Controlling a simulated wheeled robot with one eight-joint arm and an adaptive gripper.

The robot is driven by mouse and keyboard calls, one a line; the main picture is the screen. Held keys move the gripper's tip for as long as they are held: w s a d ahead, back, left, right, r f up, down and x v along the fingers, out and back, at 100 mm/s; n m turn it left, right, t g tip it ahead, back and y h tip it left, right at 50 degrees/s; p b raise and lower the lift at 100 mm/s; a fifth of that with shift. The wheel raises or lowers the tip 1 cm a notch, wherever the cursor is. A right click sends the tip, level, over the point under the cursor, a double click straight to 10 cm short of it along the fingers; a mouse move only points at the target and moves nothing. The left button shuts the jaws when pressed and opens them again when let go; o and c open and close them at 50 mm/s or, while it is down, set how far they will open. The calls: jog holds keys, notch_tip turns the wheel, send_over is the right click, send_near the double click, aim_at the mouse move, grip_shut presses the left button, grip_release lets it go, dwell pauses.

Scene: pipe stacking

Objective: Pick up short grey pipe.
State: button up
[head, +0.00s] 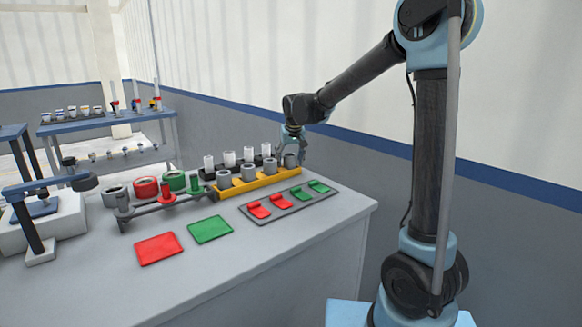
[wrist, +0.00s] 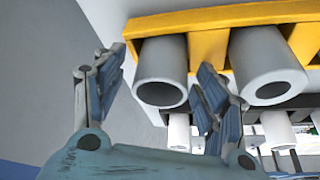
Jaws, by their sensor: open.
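Short grey pipes (head: 249,173) stand in a row in a yellow rack (head: 258,183) on the table in the head view. The end pipe (head: 290,161) at the rack's right end is right by my gripper (head: 291,143). In the wrist view my gripper (wrist: 162,68) is open, with one finger on each side of a grey pipe (wrist: 160,64). A second grey pipe (wrist: 268,66) is to the right of the fingers, in the same yellow rack (wrist: 210,42).
White pipes (head: 229,158) stand in a dark rack just behind the yellow one. A tray (head: 289,200) with red and green pieces lies in front. Red (head: 158,248) and green (head: 210,229) mats lie at the table's front left. A wall runs behind the table.

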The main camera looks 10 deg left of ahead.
jog(key=c, duration=1.2)
jog(key=shift+r, duration=0.15)
notch_tip(320, 180, up, 10)
jog(key=shift+f, duration=0.15)
